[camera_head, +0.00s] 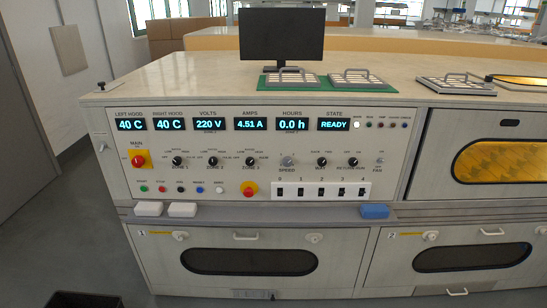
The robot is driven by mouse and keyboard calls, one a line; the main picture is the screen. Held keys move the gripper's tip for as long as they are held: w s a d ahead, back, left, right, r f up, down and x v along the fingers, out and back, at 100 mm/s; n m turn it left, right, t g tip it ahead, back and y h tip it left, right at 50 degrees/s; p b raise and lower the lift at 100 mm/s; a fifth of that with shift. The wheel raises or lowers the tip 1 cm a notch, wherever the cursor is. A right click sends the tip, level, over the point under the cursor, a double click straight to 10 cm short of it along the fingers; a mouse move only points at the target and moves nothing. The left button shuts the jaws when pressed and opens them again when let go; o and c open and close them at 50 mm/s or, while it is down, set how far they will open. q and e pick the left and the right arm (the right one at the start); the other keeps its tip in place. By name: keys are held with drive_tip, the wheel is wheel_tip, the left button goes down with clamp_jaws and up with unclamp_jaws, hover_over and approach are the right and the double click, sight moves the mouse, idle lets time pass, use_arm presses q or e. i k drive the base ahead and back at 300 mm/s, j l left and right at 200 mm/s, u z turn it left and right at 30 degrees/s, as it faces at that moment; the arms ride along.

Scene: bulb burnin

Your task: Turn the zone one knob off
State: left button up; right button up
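The zone one knob (177,161) is a small black knob on the left half of the white control panel (330,145), just right of the red main switch (140,160) on its yellow plate. Small position labels surround it, but its pointer is too small to read. The similar zone two knob (213,161) and zone three knob (250,161) sit to its right in the same row. Nothing covers the zone one knob. Neither of my grippers is in view.
Lit displays (205,124) run above the knobs; the last reads READY. Coloured buttons (180,189) and a red emergency button (249,188) sit below. A ledge under the panel holds white blocks (182,209) and a blue block (375,211). The space before the panel is clear.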

sight(177, 161)
drive_tip(key=i+j+u, duration=0.3)
drive_tip(key=j, duration=0.2)
drive_tip(key=i+j+u, duration=0.3)
drive_tip(key=i+j, duration=0.05)
drive_tip(key=j, duration=0.05)
